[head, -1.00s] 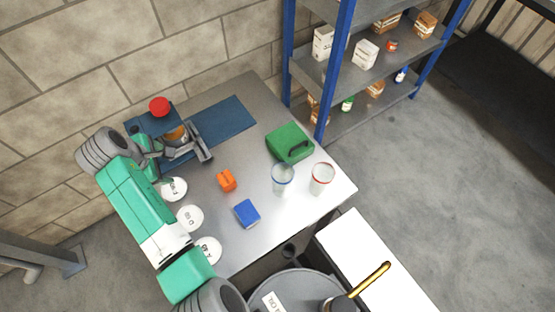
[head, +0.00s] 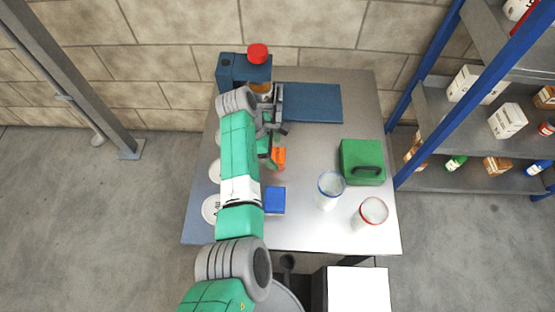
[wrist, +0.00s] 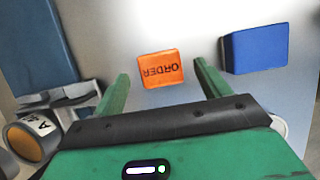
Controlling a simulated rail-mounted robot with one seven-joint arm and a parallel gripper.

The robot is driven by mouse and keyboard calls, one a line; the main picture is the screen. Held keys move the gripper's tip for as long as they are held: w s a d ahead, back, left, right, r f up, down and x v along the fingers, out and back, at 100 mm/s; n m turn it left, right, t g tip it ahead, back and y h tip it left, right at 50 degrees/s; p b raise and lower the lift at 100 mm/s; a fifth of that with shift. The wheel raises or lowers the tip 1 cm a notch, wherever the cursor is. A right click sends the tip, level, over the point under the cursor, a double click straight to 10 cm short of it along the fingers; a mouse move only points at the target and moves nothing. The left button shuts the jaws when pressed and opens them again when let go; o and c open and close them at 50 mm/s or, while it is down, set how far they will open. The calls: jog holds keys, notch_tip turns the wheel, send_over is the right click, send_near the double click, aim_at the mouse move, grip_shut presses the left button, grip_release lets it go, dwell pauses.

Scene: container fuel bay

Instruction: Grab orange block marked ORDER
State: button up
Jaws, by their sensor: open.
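The orange block (wrist: 161,69) lies on the metal table, its ORDER lettering upside down in the wrist view. My gripper (wrist: 158,80) is open, with a green finger on either side of the block's near part in the picture. In the head view my gripper (head: 268,150) is beside the block and mostly hidden by the arm. I cannot tell its height above the table.
A blue block (wrist: 256,48) lies to the right of my gripper. Round white labelled discs lie left of my arm. Shelves (head: 464,110) stand at right.

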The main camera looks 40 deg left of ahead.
aim_at(277, 155)
jog(key=b+x, duration=0.1)
jog(key=x, duration=0.2)
jog(key=shift+d+f, duration=0.1)
jog(key=shift+f, duration=0.05)
jog(key=c, duration=1.1)
jog(key=shift+o, duration=0.2)
notch_tip(277, 155, up, 4)
jog(key=p, duration=0.3)
jog(key=s+a+p, duration=0.1)
jog(key=s+p, duration=0.1)
jog(key=s, duration=0.2)
jog(key=s+a+r+p, duration=0.1)
jog(key=s+a+p, duration=0.1)
jog(key=s, duration=0.3)
jog(key=s+a+p, duration=0.2)
jog(key=s, duration=0.3)
jog(key=shift+s+a+r+p, duration=0.15)
jog(key=shift+r+p, duration=0.05)
jog(key=shift+p, duration=0.15)
jog(key=shift+s+a, duration=0.15)
jog(key=shift+s, duration=0.25)
